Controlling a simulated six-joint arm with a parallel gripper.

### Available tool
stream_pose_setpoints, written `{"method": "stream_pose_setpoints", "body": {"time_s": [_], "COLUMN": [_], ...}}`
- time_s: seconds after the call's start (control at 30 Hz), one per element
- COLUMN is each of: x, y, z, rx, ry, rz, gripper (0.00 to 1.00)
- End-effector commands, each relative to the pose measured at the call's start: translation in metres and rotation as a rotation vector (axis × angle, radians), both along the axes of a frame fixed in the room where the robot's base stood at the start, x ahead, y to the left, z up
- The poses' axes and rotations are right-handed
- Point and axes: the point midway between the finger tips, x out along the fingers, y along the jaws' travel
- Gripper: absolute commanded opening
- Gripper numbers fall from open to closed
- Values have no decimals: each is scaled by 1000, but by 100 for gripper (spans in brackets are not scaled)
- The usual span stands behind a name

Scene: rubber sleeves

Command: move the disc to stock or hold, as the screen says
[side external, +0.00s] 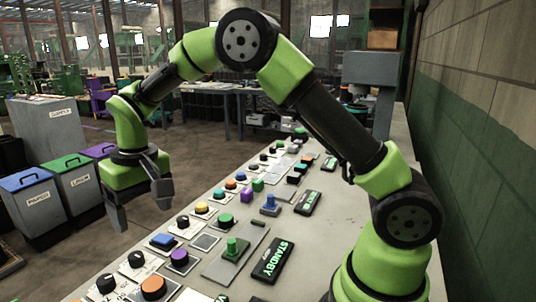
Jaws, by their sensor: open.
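My gripper (139,208) is open and empty, fingers pointing down, at the left beyond the table's left edge in the picture. A black screen (272,259) lies on the table and reads STANDBY in green. Several round, disc-like pieces stand on the table: an orange one (153,288), a purple one (179,257) and a green one (225,219). I cannot tell which of them is the task's disc. My gripper is apart from all of them. I cannot make out places marked stock or hold.
The grey table (318,240) is crowded along its left side with buttons, plates and a green block (234,250) with a peg. Its right side is mostly bare beside a block wall (485,130). Labelled bins, blue-lidded (30,180) and green-lidded (68,162), stand on the floor at left.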

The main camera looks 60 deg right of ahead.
Motion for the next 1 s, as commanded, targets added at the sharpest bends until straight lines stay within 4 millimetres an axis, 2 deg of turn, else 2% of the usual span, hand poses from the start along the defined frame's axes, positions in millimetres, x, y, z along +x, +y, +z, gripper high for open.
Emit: {"method": "stream_pose_setpoints", "body": {"time_s": [0.03,0.2,0.3,0.4,0.53,0.7,0.83,1.0], "x": [-10,-56,-89,-125,-171,-215,-231,-236], "y": [-5,-19,-27,-33,-39,-42,-42,-42], "z": [25,89,115,133,143,139,133,130], "rx": [17,73,101,129,163,192,204,208], "ry": [-39,-158,-228,-300,-392,-485,-524,-534], "rz": [-14,-61,-85,-111,-143,-173,-185,-190], "gripper": [76,76,76,76,76,76,76,76]}}
